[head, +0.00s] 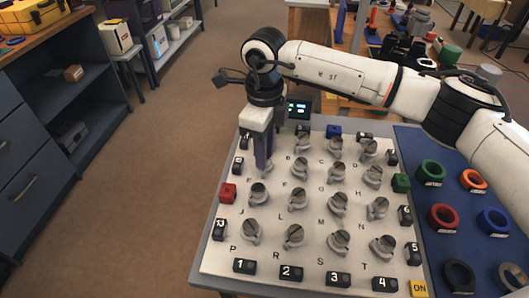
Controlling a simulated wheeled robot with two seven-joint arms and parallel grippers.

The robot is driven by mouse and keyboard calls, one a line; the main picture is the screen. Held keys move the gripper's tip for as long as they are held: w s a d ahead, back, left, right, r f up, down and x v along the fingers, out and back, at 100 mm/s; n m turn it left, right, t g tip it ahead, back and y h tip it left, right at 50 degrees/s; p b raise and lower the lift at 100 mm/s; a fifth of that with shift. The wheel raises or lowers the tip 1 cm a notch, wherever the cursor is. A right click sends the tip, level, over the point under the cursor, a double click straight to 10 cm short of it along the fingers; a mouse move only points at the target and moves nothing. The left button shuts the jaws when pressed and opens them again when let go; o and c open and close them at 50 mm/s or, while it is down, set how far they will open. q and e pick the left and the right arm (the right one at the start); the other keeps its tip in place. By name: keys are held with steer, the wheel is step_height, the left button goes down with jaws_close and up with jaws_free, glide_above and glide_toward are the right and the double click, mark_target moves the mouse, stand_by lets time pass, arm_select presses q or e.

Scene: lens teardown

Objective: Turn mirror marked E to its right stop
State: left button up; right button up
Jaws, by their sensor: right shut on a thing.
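My right gripper (263,166) points down at the left column of the pale mirror board (315,262), in the second row from the back. It is shut on the mirror marked E, whose label (249,181) shows just to the lower left. The gripper's dark fingers hide most of this mirror, so its angle cannot be told. Several other grey mirrors on round mounts stand in rows, such as the mirror by F (299,169) and the mirror by J (259,193). My left gripper is not in view.
Numbered black blocks (244,267), a red block (228,193) and a green block (400,183) line the board's edges. A blue mat (407,150) with coloured rings lies to the right. A small lit display (298,107) stands behind. Open floor lies left.

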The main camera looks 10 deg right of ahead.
steer(key=m, duration=0.4)
steer(key=shift+m+b, duration=0.3)
steer(key=shift+b, duration=0.1)
steer(key=shift+r+m, duration=0.1)
steer(key=shift+m, duration=2.2)
steer(key=o, duration=1.1)
steer(key=shift+c, duration=0.2)
steer(key=shift+b, duration=0.3)
step_height(320, 180, up, 10)
steer(key=shift+s, duration=0.1)
